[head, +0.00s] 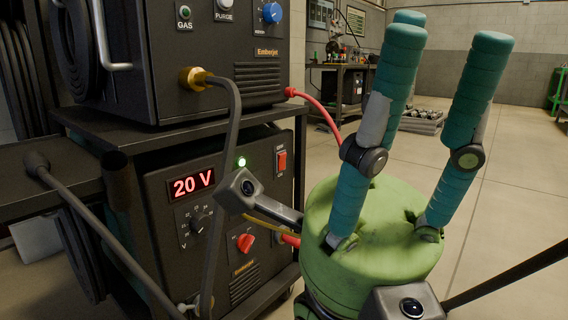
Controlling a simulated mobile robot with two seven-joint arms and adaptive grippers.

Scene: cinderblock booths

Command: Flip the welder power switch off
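The welder (168,235) is a dark box on the cart's lower level. Its red display (192,184) reads 20 V, and a green lamp (241,161) is lit. Its power switch (281,161) is a small red rocker near the panel's upper right edge; I cannot tell which side is pressed. My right gripper (447,32) is close to the camera, with a green palm and teal fingers pointing up. The fingers are spread with nothing between them. In the picture it is right of the switch and apart from it. My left gripper is not in view.
A second dark box (215,48) sits on the cart's top shelf (130,133). A grey cable (238,110) hangs in front of the welder, and a red hose (325,112) runs behind. A red knob (245,243) sits low on the panel. Open floor (515,180) lies right.

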